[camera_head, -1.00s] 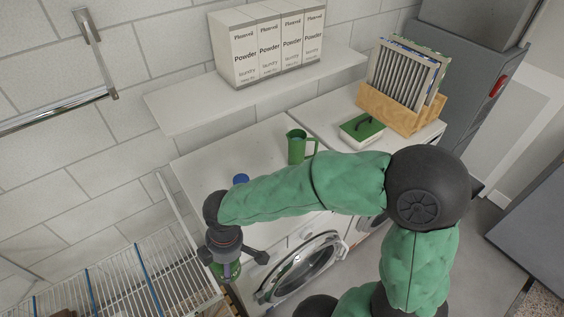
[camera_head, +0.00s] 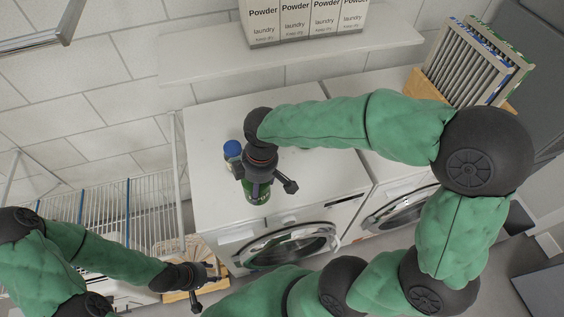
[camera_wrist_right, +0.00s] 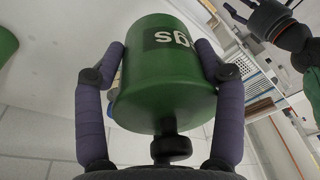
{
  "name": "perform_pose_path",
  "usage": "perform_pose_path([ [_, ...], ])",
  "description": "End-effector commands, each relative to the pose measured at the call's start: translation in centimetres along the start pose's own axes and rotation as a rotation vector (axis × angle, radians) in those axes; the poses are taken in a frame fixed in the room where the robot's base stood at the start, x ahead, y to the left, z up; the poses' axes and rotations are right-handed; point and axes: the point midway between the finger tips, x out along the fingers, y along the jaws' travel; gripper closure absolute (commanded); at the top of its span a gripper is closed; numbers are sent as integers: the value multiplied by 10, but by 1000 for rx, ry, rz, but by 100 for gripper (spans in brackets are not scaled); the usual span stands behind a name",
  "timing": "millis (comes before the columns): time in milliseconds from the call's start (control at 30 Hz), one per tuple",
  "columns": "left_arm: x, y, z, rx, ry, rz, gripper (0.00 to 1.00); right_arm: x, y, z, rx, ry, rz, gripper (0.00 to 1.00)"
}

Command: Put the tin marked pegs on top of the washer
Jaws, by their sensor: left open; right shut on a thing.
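My right gripper (camera_head: 266,187) is shut on a green tin (camera_head: 257,193) with a black label. In the right wrist view the tin (camera_wrist_right: 165,75) sits between both fingers, its label showing the letters "gs". The tin is over the front part of the white top of the left front-loading machine (camera_head: 213,120), apparently the washer. I cannot tell whether it touches the top. My left gripper (camera_head: 212,281) is open and empty, low in front of the machine's left side; it also shows in the right wrist view (camera_wrist_right: 283,24).
A blue-capped container (camera_head: 232,150) stands on the machine top, just left of my right gripper. A second machine (camera_head: 402,210) adjoins on the right. A white shelf (camera_head: 300,53) with powder boxes (camera_head: 310,18) hangs behind. A wire rack (camera_head: 105,205) is left. The machine top's back left is clear.

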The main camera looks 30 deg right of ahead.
Motion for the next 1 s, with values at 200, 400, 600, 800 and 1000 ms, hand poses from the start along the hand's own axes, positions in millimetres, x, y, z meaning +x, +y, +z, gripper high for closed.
perform_pose_path([
  [200,13,-5,-1,0,0,0,53,20,41,28,8,-1,-1,64],
  [400,24,-8,-1,0,0,0,53,45,70,50,5,-2,-2,64],
  [600,31,-11,-1,0,0,0,53,66,88,63,3,0,0,64],
  [800,33,-12,-1,0,0,0,53,73,94,67,0,0,0,64],
  [1000,41,-15,-1,0,0,0,53,96,99,74,1,-1,-2,64],
])
